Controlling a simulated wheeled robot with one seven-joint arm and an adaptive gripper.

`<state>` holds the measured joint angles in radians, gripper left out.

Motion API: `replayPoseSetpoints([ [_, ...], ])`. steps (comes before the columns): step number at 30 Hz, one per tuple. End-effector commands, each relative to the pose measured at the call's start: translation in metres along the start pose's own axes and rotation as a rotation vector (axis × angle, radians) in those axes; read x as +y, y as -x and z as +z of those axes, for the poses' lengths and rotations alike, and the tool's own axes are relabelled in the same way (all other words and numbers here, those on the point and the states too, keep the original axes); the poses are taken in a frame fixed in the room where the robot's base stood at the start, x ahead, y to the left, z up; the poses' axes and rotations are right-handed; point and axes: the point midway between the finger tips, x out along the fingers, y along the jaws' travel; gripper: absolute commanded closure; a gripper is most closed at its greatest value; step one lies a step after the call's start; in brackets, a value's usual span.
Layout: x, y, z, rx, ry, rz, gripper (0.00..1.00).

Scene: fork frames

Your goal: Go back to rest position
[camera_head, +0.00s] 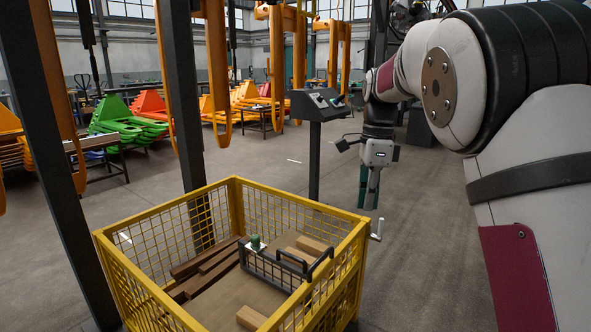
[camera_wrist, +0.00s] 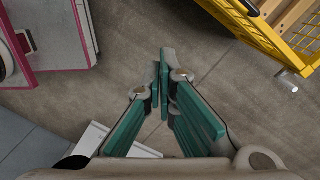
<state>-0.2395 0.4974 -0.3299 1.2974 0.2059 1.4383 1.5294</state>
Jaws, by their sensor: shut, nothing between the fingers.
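My gripper (camera_head: 369,188) hangs at the end of my arm, pointing down over bare floor to the right of the yellow mesh crate (camera_head: 149,293). In the wrist view my gripper (camera_wrist: 165,60) shows green finger pads that meet at the tips, with nothing between them. The crate's corner (camera_wrist: 270,42) shows at the upper right of the wrist view, apart from the fingers.
A dark post (camera_head: 180,100) stands behind the crate's left part. The floor (camera_head: 420,260) right of the crate is clear.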

Motion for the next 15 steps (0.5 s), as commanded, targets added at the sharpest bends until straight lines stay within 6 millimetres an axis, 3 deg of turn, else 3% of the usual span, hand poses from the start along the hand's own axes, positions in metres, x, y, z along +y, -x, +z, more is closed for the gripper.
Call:
replayPoseSetpoints([
  [1,0.021,0.013,-0.005,-0.016,0.059,-0.007,1.0],
  [6,0.086,0.039,-0.02,-0.046,0.289,-0.028,1.0],
  [15,0.211,0.051,-0.036,-0.046,0.723,-0.074,1.0],
])
